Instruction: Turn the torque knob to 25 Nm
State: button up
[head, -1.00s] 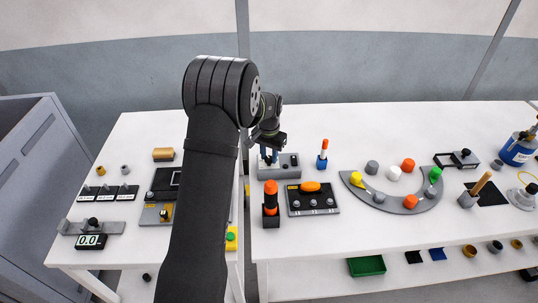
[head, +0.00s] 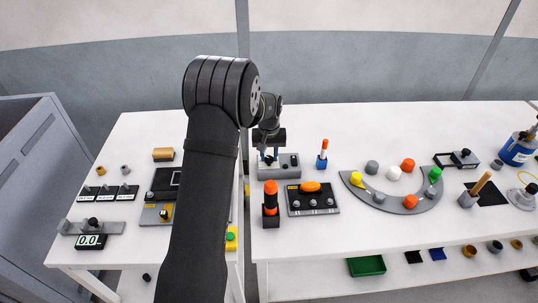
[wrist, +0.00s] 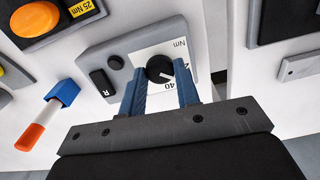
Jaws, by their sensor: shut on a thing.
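The torque knob (wrist: 160,68) is a small black round dial with a white pointer line, on a white scale plate marked Nm with a 40 showing. It sits on a grey torque unit (wrist: 103,52), which also shows in the head view (head: 291,172). My gripper (wrist: 160,82) has its two blue fingers on either side of the knob, shut on it. In the head view my gripper (head: 269,157) is down at the left end of the unit. Part of the scale is hidden by the fingers, so I cannot read the exact setting.
The unit also has a black button (wrist: 102,82) marked R. A blue, white and orange stick (wrist: 43,116) stands beside it. A control box with an orange button (wrist: 35,18) has a yellow 25 Nm label. An orange-and-black tool (head: 270,198) stands in front.

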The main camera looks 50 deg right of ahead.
aim_at(269, 158)
jog(key=o, duration=1)
jog(key=shift+c, duration=0.2)
notch_tip(269, 158, up, 18)
jog(key=shift+f, duration=0.25)
notch_tip(269, 158, down, 18)
jog(key=shift+r, duration=0.25)
dwell(0.4)
